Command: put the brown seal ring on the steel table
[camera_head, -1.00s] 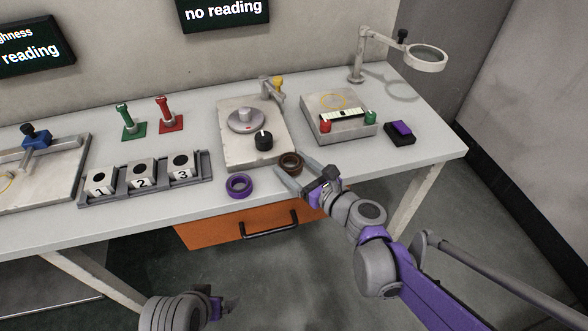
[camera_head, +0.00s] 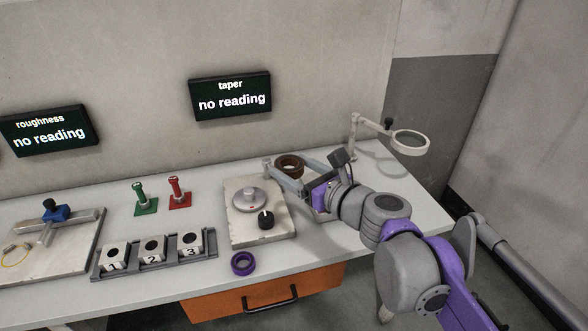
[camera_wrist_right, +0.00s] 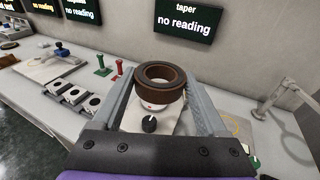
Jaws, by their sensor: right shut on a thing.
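The brown seal ring (camera_head: 290,173) is held between the fingers of my right gripper (camera_head: 287,164), raised above the bench. In the right wrist view the ring (camera_wrist_right: 158,94) sits level between the two fingers. A round steel table (camera_head: 250,199) sits on a pale stone block with a black knob, left of and lower than the gripper in the head view. In the right wrist view the ring hides most of this round table. Nothing lies on it in the head view. My left gripper is not in view.
A purple ring (camera_head: 243,271) lies near the bench's front edge. A rack of numbered blocks (camera_head: 150,262) and green (camera_head: 145,199) and red (camera_head: 179,193) stands are at left. A magnifier (camera_head: 410,141) stands at the right. My right arm covers the instrument beside it.

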